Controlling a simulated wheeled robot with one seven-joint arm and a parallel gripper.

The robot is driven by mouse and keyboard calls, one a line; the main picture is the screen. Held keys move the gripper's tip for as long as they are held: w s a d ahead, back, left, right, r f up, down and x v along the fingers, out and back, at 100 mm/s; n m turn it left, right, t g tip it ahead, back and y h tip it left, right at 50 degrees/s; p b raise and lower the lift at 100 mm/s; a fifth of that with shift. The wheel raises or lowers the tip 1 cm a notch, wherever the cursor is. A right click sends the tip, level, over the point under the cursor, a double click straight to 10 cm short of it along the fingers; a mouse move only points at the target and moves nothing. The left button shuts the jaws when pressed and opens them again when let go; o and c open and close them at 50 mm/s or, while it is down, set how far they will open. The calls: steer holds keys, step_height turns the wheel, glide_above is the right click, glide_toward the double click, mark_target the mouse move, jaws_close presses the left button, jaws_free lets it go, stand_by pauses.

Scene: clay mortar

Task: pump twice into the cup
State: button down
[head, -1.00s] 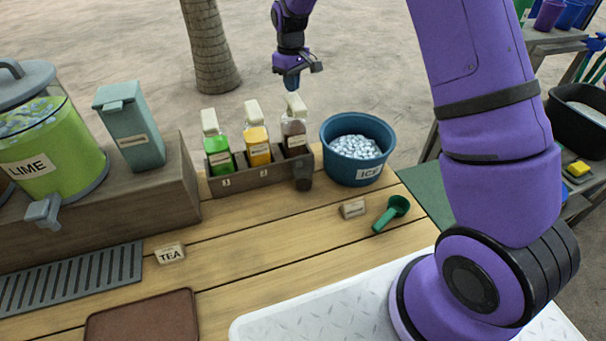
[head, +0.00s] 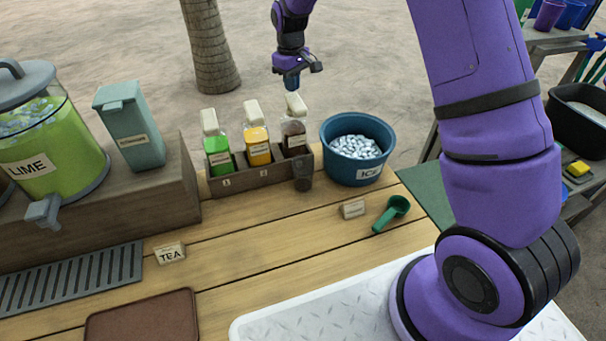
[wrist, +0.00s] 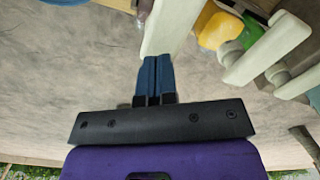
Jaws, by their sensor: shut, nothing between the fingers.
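Three pump bottles stand in a wooden rack (head: 262,173): a green one (head: 218,155), a yellow one (head: 257,147) and a dark one (head: 293,138), each with a white pump head. A small dark see-through cup (head: 303,174) stands in front of the dark bottle. My gripper (head: 292,84) is shut and empty, just above the dark bottle's pump head (head: 296,105). In the wrist view the closed blue fingers (wrist: 158,70) overlap the end of a white pump head (wrist: 170,25); I cannot tell whether they touch it.
A blue ice tub (head: 340,165) stands right of the rack. A green scoop (head: 392,214) and a small label block (head: 353,209) lie in front. A lime dispenser (head: 60,150) and a grey-green box (head: 130,125) stand on the left. The middle of the wooden counter (head: 265,240) is clear.

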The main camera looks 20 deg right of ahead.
mark_target(292, 95)
steer(key=shift+f, duration=1.7)
steer(key=shift+r, duration=2)
steer(key=shift+r, duration=0.15)
steer(key=shift+r, duration=2.9)
